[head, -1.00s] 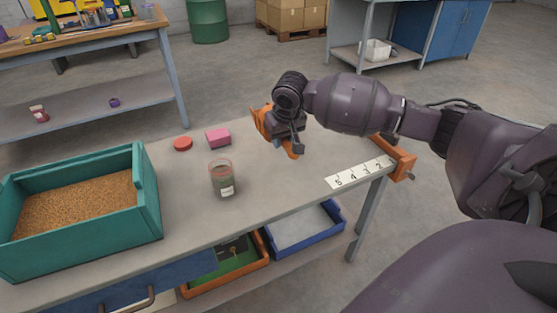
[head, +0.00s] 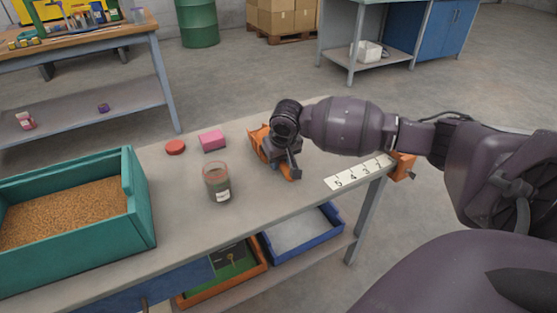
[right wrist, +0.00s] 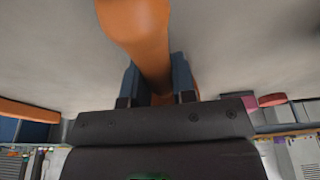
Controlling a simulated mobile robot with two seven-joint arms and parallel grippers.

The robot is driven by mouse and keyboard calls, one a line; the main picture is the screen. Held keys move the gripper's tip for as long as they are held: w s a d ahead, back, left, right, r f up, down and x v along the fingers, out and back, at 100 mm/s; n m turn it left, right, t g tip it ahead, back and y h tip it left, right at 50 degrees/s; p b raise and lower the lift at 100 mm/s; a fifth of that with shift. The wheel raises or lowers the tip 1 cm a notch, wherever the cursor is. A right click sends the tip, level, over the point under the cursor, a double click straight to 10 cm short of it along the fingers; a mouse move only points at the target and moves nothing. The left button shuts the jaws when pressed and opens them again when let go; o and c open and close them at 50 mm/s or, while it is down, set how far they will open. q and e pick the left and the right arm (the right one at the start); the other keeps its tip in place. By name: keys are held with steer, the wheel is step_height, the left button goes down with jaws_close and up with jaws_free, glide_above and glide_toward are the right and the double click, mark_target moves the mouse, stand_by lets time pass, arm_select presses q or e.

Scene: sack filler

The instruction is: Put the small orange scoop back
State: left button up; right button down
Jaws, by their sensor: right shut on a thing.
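The small orange scoop (head: 258,142) is in my right gripper (head: 284,168), over the bench top near its far edge, right of the glass jar. Its orange ends show on both sides of the dark jaws. In the right wrist view the scoop (right wrist: 135,25) runs between the two fingers, and the gripper (right wrist: 157,78) is shut on it. The jaws and wrist hide the scoop's middle in the head view. I cannot tell whether the scoop touches the bench. My left gripper is not in view.
The bench (head: 180,225) holds a teal grain bin (head: 143,205), a glass jar (head: 217,184), a red lid (head: 175,147), a pink block (head: 212,140) and a numbered strip (head: 350,175). An orange clamp (head: 402,166) sits at the right end. Trays (head: 300,232) lie below.

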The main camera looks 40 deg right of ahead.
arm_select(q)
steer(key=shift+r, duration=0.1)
arm_select(e)
steer(key=shift+f, duration=0.15)
steer(key=c, duration=1)
jaws_free()
steer(key=shift+o, duration=0.3)
steer(key=p+v, duration=0.3)
steer(key=v, duration=0.8)
steer(key=shift+w+p, duration=0.15)
steer(key=shift+p, duration=0.15)
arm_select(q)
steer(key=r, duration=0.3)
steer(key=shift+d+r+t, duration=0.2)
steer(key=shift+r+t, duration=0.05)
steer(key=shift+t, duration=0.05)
arm_select(e)
steer(key=shift+s+r, duration=0.25)
steer(key=shift+r, duration=0.4)
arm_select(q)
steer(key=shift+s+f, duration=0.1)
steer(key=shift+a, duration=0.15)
arm_select(e)
steer(key=shift+a, duration=0.1)
